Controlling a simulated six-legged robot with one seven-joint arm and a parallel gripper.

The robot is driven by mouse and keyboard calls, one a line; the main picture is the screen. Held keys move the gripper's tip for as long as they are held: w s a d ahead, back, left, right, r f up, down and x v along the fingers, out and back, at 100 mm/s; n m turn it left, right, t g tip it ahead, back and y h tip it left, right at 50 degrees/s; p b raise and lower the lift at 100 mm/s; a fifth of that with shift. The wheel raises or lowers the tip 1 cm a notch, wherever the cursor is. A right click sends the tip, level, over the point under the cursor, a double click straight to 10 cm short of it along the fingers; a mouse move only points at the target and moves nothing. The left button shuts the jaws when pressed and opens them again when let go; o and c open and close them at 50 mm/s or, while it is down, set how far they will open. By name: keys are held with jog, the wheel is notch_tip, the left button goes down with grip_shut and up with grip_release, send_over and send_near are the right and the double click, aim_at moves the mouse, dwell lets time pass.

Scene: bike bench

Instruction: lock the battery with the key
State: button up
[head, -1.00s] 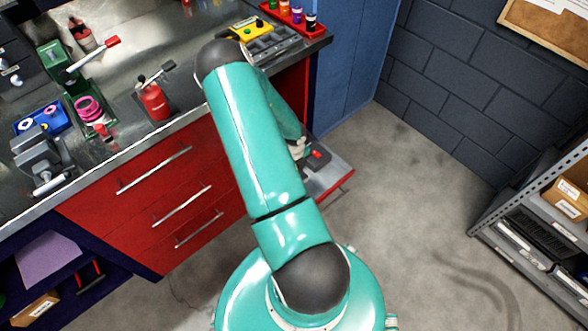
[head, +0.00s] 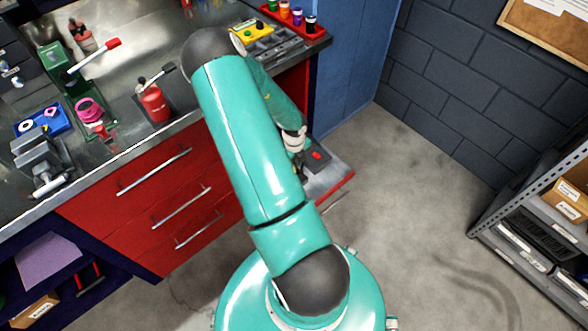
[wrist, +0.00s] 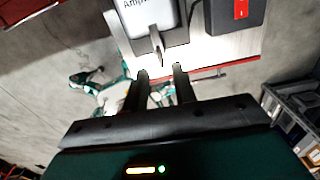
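In the wrist view, a light grey battery (wrist: 150,18) with partly visible lettering stands at the top on a pale surface. A small dark key (wrist: 157,48) sticks out from its near side toward my gripper (wrist: 161,71). My gripper's two dark fingers are apart, with a gap between them. The tips are just short of the key, which lines up roughly with the gap and seems untouched. In the head view, my arm hides the battery, the key and my fingertips.
A black box with a red switch (wrist: 238,12) sits right of the battery; it also shows in the head view (head: 317,156). They are on a pull-out surface with a red edge (head: 338,189). A red-drawered bench (head: 150,205) is left, a shelf (head: 530,220) right. Floor between is clear.

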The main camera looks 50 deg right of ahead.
notch_tip(320, 180, up, 9)
jog(key=shift+f, duration=0.2)
dwell(0.5)
